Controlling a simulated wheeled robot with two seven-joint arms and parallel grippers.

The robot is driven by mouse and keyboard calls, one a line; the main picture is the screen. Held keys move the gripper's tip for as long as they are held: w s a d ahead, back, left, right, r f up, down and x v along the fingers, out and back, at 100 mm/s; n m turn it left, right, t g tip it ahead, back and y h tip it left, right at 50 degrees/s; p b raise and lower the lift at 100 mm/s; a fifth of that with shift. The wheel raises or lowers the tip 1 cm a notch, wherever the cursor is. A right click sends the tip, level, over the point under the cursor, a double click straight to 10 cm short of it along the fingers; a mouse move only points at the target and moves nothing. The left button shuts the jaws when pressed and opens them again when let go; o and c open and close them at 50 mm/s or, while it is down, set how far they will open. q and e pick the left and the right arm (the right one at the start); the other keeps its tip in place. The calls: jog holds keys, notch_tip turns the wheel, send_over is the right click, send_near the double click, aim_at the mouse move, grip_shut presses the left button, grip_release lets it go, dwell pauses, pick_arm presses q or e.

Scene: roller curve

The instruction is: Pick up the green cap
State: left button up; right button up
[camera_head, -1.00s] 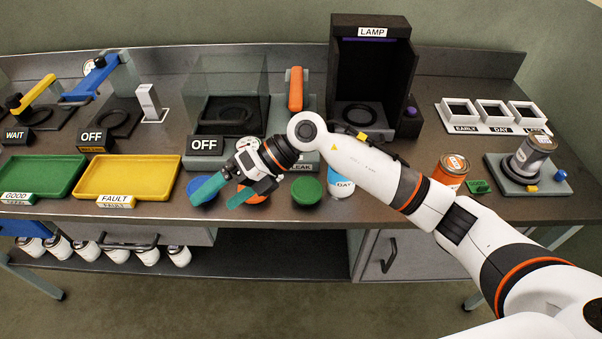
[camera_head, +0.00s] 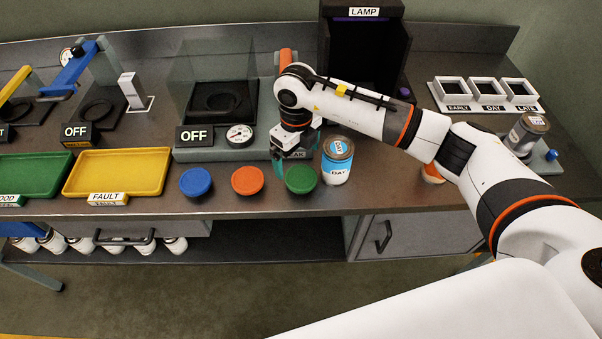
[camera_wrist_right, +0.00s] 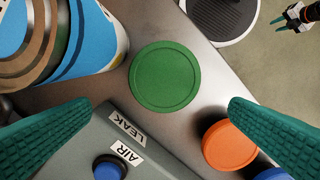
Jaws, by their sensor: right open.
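The green cap (camera_head: 300,179) lies flat on the bench near its front edge, just left of the DAY can (camera_head: 337,162). In the right wrist view the green cap (camera_wrist_right: 165,76) is whole and uncovered, between and beyond the fingers. My right gripper (camera_head: 291,157) is above and slightly behind the cap, pointing down. Its two teal fingers are wide apart and empty in the right wrist view (camera_wrist_right: 160,108). A small gripper, seemingly my left one (camera_wrist_right: 293,17), shows at the top right corner there, far from the cap; its jaw opening is too small to judge.
An orange cap (camera_head: 247,180) and a blue cap (camera_head: 195,182) lie left of the green one. The leak tester (camera_head: 190,154) stands close behind. The yellow FAULT tray (camera_head: 118,172) is further left. The lamp box (camera_head: 363,60) stands at the back.

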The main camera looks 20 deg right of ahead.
aim_at(296, 173)
jog(key=f, duration=0.1)
jog(key=f+p, duration=0.2)
jog(key=shift+s+a+f, duration=0.2)
jog(key=shift+s+f, duration=0.05)
jog(key=shift+f, duration=0.05)
jog(key=shift+w+f, duration=0.1)
jog(key=shift+f, duration=0.45)
jog(key=c, duration=1)
